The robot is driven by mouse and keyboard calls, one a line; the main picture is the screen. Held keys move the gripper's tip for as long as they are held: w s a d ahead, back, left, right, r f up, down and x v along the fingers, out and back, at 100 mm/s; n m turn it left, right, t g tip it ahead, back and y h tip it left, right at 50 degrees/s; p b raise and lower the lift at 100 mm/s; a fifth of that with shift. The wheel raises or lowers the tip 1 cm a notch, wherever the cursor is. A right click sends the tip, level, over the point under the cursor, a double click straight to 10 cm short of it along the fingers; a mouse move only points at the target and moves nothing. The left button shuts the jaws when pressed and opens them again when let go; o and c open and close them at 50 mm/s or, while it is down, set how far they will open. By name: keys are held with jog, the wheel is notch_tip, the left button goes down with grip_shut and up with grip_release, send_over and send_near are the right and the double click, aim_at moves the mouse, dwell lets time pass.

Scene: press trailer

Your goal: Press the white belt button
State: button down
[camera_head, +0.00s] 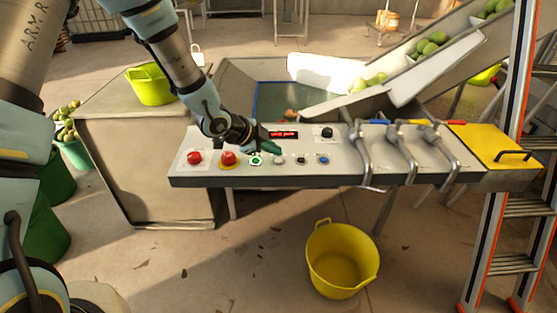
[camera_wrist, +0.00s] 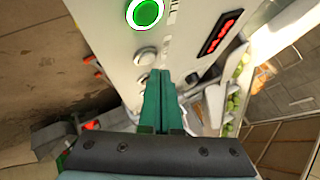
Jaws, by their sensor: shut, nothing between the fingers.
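The white button (camera_head: 279,161) sits on the light control panel (camera_head: 360,178), between the green button (camera_head: 256,160) and a black button (camera_head: 301,160). In the wrist view the white button (camera_wrist: 146,56) shows just beyond my fingertips, a little left of them, and the green button (camera_wrist: 145,12) is farther up. My gripper (camera_head: 277,153) is above the panel, its green fingers reaching toward the white button. In the wrist view the fingers of my gripper (camera_wrist: 159,74) are together and empty. I cannot tell whether the tips touch the panel.
Two red buttons (camera_head: 194,158) are at the panel's left, and a blue button (camera_head: 323,159) is farther right. A red display (camera_head: 283,134) and a black knob (camera_head: 327,132) sit behind the row. Metal levers (camera_head: 400,150) stand at the right. A yellow bucket (camera_head: 342,260) is on the floor.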

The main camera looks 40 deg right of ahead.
jog(key=shift+f, duration=0.1)
dwell(0.3)
jog(key=shift+f+b, duration=0.3)
jog(key=shift+b, duration=0.1)
